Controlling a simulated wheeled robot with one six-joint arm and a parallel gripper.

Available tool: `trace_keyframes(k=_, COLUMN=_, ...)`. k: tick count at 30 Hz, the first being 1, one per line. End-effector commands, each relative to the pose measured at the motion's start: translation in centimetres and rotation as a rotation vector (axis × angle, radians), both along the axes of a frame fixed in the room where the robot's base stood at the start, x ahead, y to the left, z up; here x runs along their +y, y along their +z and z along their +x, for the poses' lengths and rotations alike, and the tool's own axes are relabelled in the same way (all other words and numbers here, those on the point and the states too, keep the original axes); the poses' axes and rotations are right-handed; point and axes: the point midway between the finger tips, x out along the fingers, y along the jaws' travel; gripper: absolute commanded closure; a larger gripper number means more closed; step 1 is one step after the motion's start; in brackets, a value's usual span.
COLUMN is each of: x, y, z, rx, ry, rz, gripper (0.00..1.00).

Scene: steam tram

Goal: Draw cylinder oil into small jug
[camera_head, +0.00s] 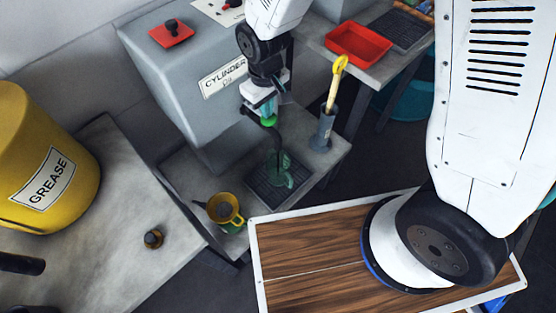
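The grey tank (165,75) labelled "CYLINDER Oil" stands at upper centre-left. A dark curved spout (278,138) comes down from its front, with a green tap knob (268,121) above it. A small green jug (281,172) stands upright on a black drip grate (262,197), below the spout. Whether oil is running or in the jug cannot be told. My gripper (265,111) points down at the green knob, at or just above it. Its fingertips are small and partly hidden, so I cannot tell if they grip the knob.
A yellow funnel (223,208) sits at the bench's near corner, left of the grate. A grey holder (321,132) with a yellow-handled tool (336,80) stands to the right. A yellow GREASE drum (40,150) is at left. A red tray (359,45) lies behind.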

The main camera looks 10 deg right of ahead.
Motion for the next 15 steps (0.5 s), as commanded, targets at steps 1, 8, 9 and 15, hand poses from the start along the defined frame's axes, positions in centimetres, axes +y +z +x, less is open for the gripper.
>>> trace_keyframes(k=1, x=0.0, y=-0.2, z=0.0, rx=0.000, ry=0.000, rz=0.000, gripper=1.00)
trace_keyframes(k=8, x=0.0, y=-0.9, z=0.0, rx=0.001, ry=0.000, rz=-0.001, gripper=1.00)
trace_keyframes(k=9, x=0.0, y=-1.0, z=0.0, rx=0.001, ry=0.000, rz=-0.001, gripper=1.00)
trace_keyframes(k=15, x=0.0, y=-1.6, z=0.0, rx=-0.001, ry=0.000, rz=0.001, gripper=1.00)
